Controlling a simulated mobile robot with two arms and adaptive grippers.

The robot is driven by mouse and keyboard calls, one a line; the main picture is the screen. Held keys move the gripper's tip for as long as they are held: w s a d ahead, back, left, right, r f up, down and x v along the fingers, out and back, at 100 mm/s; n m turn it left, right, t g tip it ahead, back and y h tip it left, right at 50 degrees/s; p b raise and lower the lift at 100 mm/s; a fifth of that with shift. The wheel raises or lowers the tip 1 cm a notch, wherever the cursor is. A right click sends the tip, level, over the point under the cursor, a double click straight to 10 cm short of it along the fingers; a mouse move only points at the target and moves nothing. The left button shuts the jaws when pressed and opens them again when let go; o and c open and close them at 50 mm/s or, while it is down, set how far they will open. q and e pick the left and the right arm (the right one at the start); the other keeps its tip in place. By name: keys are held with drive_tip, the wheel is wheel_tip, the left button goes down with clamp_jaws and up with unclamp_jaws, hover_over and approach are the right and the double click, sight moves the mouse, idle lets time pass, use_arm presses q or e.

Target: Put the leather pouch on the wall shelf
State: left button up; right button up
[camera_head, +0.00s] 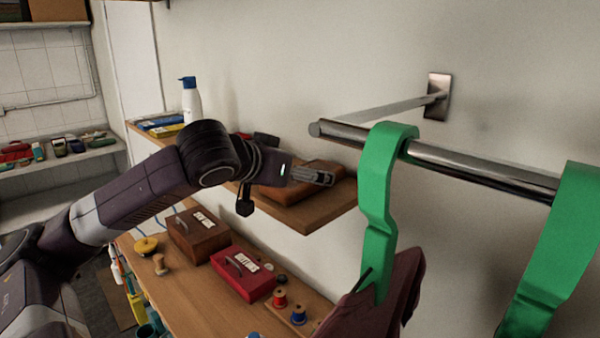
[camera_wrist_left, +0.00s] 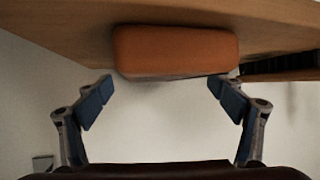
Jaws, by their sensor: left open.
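The leather pouch (camera_head: 318,195) is a brown-orange block lying on the wooden wall shelf (camera_head: 325,217), near its right end. In the left wrist view the pouch (camera_wrist_left: 175,50) rests against the wooden shelf surface (camera_wrist_left: 60,22), which appears at the top. My left gripper (camera_head: 318,177) is at the pouch and partly covers it in the head view. In the left wrist view the gripper (camera_wrist_left: 160,86) is open, its fingertips near the two ends of the pouch's near edge, with nothing held between them. My right gripper is not in view.
A metal rail (camera_head: 470,168) with green hangers (camera_head: 380,190) juts out right of the shelf. A white bottle (camera_head: 191,100) stands farther left on the shelf. Below, a wooden counter (camera_head: 200,308) carries a brown box (camera_head: 193,235), a red box (camera_head: 242,275) and thread spools (camera_head: 280,298).

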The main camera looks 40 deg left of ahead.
use_arm(q)
drive_tip(key=b+v, duration=0.4)
drive_tip(key=v, duration=0.8)
drive_tip(key=shift+b, duration=0.4)
drive_tip(key=shift+s, duration=0.1)
